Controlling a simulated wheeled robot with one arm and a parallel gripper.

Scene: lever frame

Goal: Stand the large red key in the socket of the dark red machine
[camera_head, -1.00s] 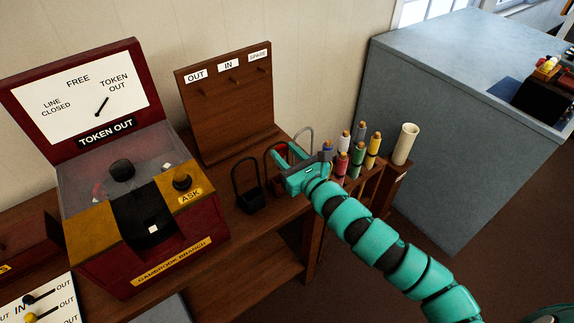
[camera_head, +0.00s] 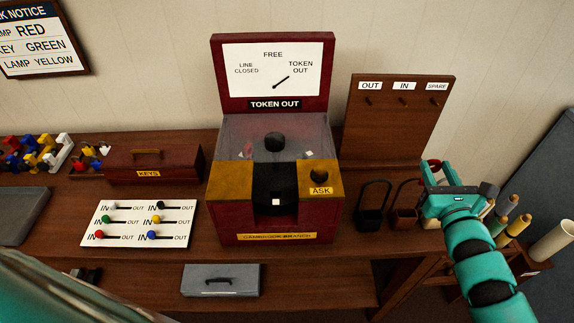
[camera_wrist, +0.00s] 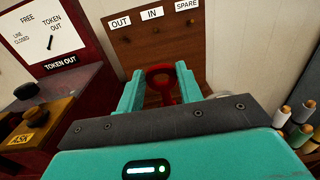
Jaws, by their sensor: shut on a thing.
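The dark red machine (camera_head: 275,224) stands on the bench in the middle of the head view. It has a dial marked TOKEN OUT, a black front panel (camera_head: 274,187) with a small white square, and a black knob (camera_head: 275,141). I cannot make out which part is its socket. My gripper (camera_head: 433,184) is right of the machine and is shut on the large red key (camera_wrist: 161,73). In the wrist view, the key's rounded red loop shows between the fingers. The key's lower part is hidden by my gripper.
Two hooped pouches, one black (camera_head: 371,220) and one brown (camera_head: 403,219), stand between the machine and my gripper. A pegboard (camera_head: 396,133) rises behind. Several coloured spools (camera_head: 515,226) and a cream tube (camera_head: 553,240) are at right. A lever plate (camera_head: 138,223) lies left.

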